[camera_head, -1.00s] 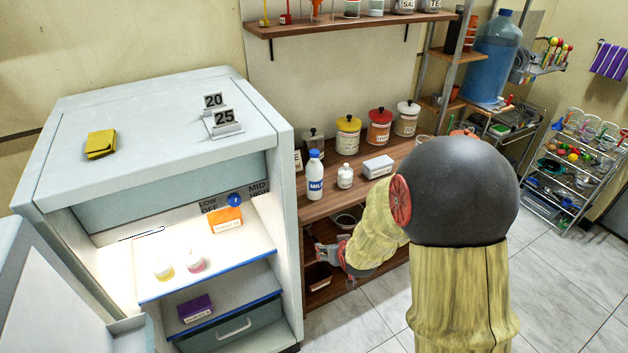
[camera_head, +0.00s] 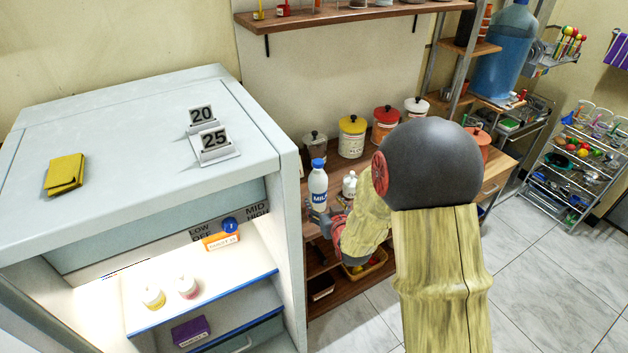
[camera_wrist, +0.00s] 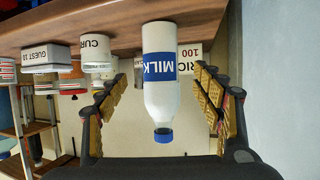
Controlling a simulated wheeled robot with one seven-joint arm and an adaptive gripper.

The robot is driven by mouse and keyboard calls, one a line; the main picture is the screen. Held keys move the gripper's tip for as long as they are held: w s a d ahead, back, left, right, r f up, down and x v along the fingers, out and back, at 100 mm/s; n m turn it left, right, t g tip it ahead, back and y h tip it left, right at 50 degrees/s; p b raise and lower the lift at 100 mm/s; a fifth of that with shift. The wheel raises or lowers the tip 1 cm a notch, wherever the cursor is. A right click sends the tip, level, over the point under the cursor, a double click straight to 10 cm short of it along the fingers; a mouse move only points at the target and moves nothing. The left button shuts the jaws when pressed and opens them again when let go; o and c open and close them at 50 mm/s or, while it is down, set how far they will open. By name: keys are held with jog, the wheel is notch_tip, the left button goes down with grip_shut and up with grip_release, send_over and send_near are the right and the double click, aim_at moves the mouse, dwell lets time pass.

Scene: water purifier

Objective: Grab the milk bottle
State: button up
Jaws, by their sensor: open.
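The milk bottle (camera_head: 318,186) is white with a blue cap and a blue MILK label. It stands upright near the front left of the wooden counter (camera_head: 411,158). In the wrist view, which is upside down, the bottle (camera_wrist: 161,88) is centred between the fingers. My gripper (camera_head: 326,222) is open, low at the counter's front edge near the bottle. In the wrist view its padded fingers (camera_wrist: 163,98) are on both sides of the bottle with gaps. I cannot tell how deep the bottle is between them.
A small white bottle (camera_head: 349,184) labelled CUR stands beside the milk bottle. A white box (camera_wrist: 46,58) labelled GUEST is farther along. Canisters (camera_head: 351,137) line the back. A pale cabinet (camera_head: 290,215) is close on the left.

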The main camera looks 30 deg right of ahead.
aim_at(318, 191)
jog(key=b+x, duration=0.1)
jog(key=x, duration=0.4)
jog(key=r+b+x, duration=0.1)
jog(key=x, duration=0.2)
jog(key=shift+w+b, duration=0.3)
jog(key=shift+w, duration=0.05)
jog(key=shift+c, duration=1.3)
grip_shut()
jog(key=shift+r, duration=0.1)
